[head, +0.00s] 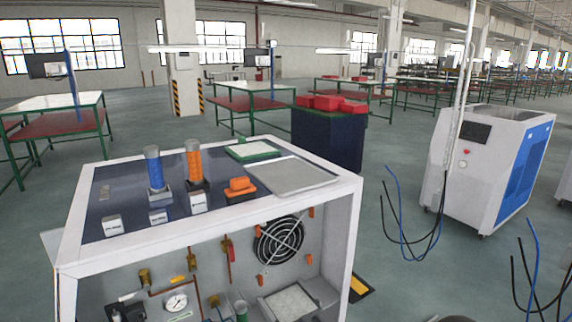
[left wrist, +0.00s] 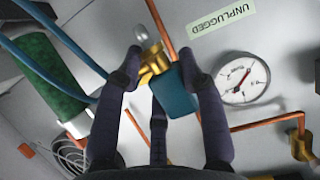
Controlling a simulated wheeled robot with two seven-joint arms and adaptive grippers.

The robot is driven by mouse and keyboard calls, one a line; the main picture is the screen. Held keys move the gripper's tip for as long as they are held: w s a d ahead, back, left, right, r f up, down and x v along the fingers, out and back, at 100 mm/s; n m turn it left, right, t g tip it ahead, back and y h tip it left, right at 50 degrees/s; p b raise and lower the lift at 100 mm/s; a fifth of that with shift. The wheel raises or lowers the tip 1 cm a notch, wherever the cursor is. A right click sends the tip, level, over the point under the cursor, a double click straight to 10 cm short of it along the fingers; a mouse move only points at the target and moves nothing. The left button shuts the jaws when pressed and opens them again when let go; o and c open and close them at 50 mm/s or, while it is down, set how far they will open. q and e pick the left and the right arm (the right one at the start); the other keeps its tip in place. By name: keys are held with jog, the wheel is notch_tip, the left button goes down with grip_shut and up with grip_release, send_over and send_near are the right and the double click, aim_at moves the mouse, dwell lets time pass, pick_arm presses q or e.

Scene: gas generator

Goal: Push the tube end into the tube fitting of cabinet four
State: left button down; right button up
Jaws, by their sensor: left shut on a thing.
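In the left wrist view my left gripper (left wrist: 157,72) is shut in front of the cabinet panel. A brass piece (left wrist: 152,66) and a dark blue piece (left wrist: 176,92) lie between its fingertips. A blue tube (left wrist: 62,38) runs in from the left and passes behind the left finger. The open cabinet (head: 205,190) is in the head view, without my grippers.
A pressure gauge (left wrist: 242,80) is right of the fingers and a green cylinder (left wrist: 46,72) is left. Copper pipes (left wrist: 135,128) cross the panel. The cabinet top carries a blue cylinder (head: 153,168) and an orange cylinder (head: 194,164). Loose tubes (head: 388,205) hang right, over open floor.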

pick_arm(q)
jog(key=shift+f, duration=0.35)
jog(key=shift+b, duration=0.3)
jog(key=shift+d+f+m+b, duration=0.1)
jog(key=shift+f+m+b, duration=0.3)
jog(key=shift+f+b, duration=0.8)
jog(key=shift+f, duration=0.2)
dwell(1.0)
jog(key=shift+f+b, duration=0.3)
jog(key=shift+f, duration=0.5)
jog(key=shift+f, duration=0.5)
